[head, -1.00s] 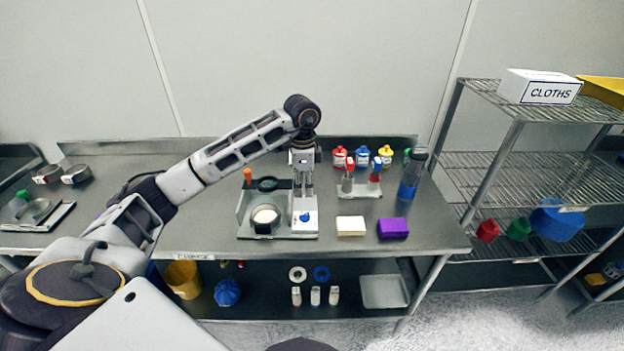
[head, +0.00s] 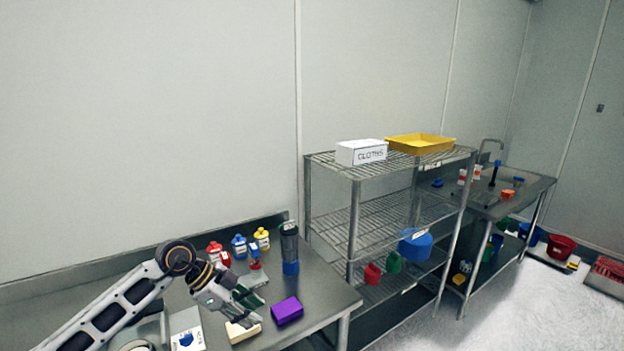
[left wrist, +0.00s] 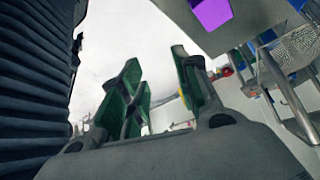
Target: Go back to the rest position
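My left arm comes in from the lower left of the head view. Its gripper (head: 245,302) hangs over the metal table (head: 325,285), above and near a cream sponge block (head: 243,331). A purple block (head: 287,310) lies just right of it. In the left wrist view, the two green-lined fingers of my left gripper (left wrist: 160,85) stand apart with nothing between them. The purple block also shows at the top of that view (left wrist: 212,12). My right gripper is not in view.
Red, blue and yellow bottles (head: 239,246) and a dark blue-based cylinder (head: 290,250) stand at the table's back. A wire shelf (head: 350,215) holding a CLOTHS box (head: 361,152) and yellow tray (head: 420,144) stands right. Floor (head: 500,310) at front right is clear.

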